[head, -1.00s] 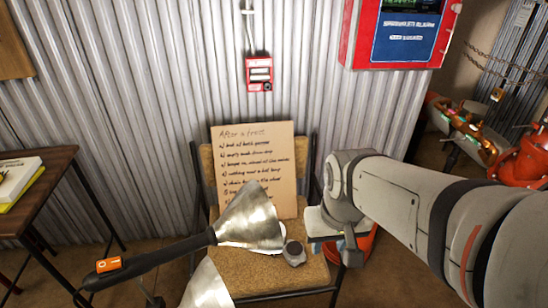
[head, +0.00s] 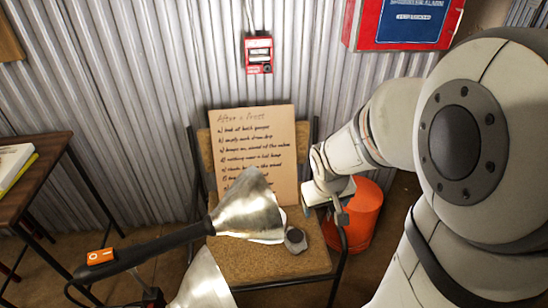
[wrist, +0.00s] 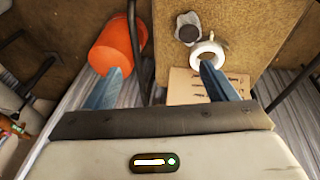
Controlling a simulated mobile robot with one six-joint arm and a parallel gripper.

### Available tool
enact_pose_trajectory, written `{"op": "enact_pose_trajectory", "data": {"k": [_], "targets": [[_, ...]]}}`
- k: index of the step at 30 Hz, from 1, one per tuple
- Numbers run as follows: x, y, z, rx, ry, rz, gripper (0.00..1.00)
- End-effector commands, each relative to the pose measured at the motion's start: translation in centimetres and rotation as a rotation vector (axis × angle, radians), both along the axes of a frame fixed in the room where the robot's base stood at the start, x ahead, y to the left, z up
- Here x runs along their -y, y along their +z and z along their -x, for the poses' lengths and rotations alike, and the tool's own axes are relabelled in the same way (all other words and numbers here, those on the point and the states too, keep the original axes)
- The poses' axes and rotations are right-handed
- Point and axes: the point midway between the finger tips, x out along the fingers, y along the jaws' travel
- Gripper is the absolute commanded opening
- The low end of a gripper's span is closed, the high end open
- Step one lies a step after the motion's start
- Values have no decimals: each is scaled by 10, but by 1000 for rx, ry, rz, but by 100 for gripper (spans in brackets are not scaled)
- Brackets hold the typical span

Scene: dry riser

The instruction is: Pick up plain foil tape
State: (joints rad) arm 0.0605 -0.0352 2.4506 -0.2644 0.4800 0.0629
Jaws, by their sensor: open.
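A pale ring-shaped roll (wrist: 208,54), which looks like the foil tape, lies on the tan chair seat (wrist: 255,40) in the wrist view. In the head view it does not show, probably hidden behind the metal lamp shade. A small grey object (wrist: 188,30) sits beside it; it also shows on the seat in the head view (head: 295,240). My gripper (wrist: 161,70) is open and empty, with one finger near the roll in the picture and the other over the bucket. In the head view my gripper (head: 341,208) is at the chair's right side.
A cardboard note (head: 255,150) leans on the chair back. An orange bucket (head: 362,215) stands right of the chair. A metal lamp shade (head: 250,212) on a black arm crosses in front of the seat. A dark table (head: 45,175) is at left; a corrugated wall is behind.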

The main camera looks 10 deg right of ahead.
Motion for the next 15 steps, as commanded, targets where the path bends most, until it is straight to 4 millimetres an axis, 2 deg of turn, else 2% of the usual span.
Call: {"op": "enact_pose_trajectory", "data": {"k": [1, 4, 6, 12, 15], "targets": [[4, -27, -14, 2, 24, 9, 83], [6, -68, -40, 31, 86, 12, 91], [5, -99, -55, 50, 133, 0, 93], [-11, -179, -77, 87, 251, -91, 93], [-19, -206, -79, 98, 291, -137, 93]]}}
